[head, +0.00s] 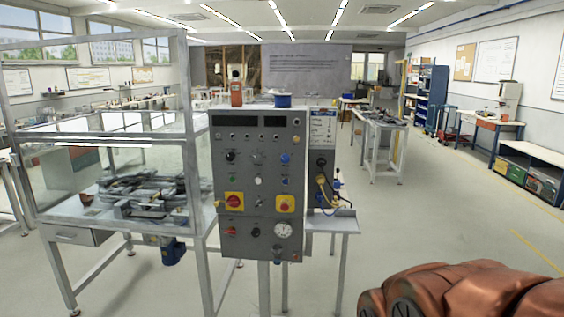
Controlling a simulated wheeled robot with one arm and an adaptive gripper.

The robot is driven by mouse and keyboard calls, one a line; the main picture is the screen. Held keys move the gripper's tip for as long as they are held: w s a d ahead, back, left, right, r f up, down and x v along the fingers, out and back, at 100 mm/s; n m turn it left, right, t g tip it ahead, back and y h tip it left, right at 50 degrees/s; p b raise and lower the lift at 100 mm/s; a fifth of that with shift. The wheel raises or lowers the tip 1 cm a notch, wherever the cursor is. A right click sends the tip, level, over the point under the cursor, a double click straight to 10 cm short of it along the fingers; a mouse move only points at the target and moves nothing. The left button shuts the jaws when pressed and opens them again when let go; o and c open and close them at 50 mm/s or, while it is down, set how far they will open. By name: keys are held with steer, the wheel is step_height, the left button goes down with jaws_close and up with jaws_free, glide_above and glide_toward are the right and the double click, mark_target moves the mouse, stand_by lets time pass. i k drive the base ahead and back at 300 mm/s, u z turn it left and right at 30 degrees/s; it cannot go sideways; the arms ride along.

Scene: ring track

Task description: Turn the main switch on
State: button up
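A grey control panel (258,183) stands upright in the middle of the head view, facing me. A red rotary switch on a yellow square plate (234,201) sits on its left side, below the middle; it looks like the main switch. Its exact setting is too small to read. A second red control on a yellow plate (285,204) sits to its right. A copper-coloured part of my arm fills the bottom right corner, well apart from the panel. My gripper's fingers are not in view.
A metal-framed bench with clear panels (122,130) adjoins the panel on the left. A small side shelf (334,220) is on its right. The panel also bears small knobs, a round gauge (283,230) and dark displays. Open floor (420,215) lies to the right.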

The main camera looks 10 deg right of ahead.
mark_target(234, 202)
steer(key=u, duration=0.4)
steer(key=i, duration=1)
steer(key=u, duration=1)
steer(key=i, duration=0.45)
steer(key=u, duration=0.3)
